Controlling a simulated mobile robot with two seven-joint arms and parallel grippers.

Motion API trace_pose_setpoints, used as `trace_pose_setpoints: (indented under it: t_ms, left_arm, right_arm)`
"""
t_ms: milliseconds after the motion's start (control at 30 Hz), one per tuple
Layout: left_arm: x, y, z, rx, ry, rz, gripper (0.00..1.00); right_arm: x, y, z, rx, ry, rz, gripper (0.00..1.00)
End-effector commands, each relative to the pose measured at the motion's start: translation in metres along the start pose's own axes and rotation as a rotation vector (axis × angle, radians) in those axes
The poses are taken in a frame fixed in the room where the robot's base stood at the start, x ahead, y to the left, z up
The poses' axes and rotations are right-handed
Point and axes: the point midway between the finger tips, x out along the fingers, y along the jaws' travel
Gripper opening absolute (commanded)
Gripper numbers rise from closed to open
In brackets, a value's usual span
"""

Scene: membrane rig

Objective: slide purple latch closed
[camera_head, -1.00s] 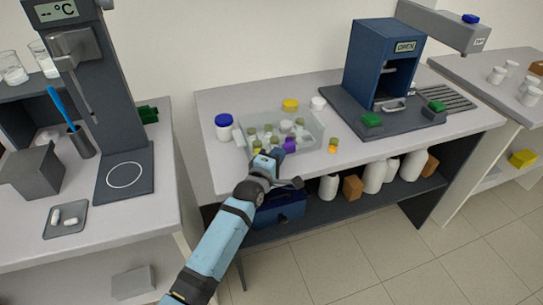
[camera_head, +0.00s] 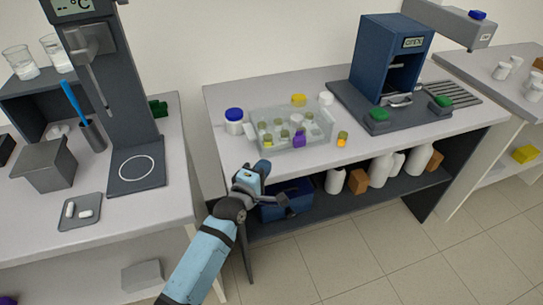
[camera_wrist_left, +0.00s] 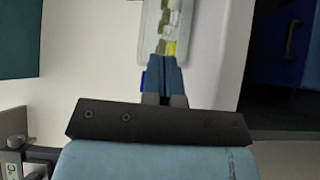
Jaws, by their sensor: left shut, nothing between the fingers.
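The purple latch (camera_head: 299,139) is a small block on the front side of a clear tray (camera_head: 262,146) that holds several small vials. I cannot tell whether the latch is open or closed. My left gripper (camera_head: 263,166) is shut and empty, at the bench's front edge, left of and nearer than the latch and apart from it. In the left wrist view the shut blue fingers (camera_wrist_left: 167,72) point toward the clear tray (camera_wrist_left: 148,40), and the latch cannot be made out there. My right gripper is not in view.
A blue-capped jar (camera_head: 234,122) stands left of the tray, and a small yellow-orange vial (camera_head: 342,139) to its right. A yellow lid (camera_head: 299,100) and a white jar (camera_head: 326,98) are behind. A blue machine (camera_head: 388,60) stands further right. The bench front is clear.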

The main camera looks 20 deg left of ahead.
Motion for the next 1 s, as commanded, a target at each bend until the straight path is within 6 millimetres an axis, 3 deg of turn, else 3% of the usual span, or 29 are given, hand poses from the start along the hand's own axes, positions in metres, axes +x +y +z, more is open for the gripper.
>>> trace_pose_setpoints:
  t_ms: [200,833,933,1000]
  left_arm:
    - [-0.025,0.0,0.0,0.001,0.0,-0.001,0.0]
    - [-0.031,-0.001,0.0,0.017,-0.001,-0.007,0.0]
    - [-0.048,-0.008,0.003,0.126,-0.011,-0.051,0.0]
    - [-0.072,-0.019,0.006,0.284,-0.032,-0.111,0.0]
  right_arm:
    - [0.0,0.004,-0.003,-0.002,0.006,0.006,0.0]
    - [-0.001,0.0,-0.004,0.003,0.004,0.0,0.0]
    - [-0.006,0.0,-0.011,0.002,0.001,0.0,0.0]
    - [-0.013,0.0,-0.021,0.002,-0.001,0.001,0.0]
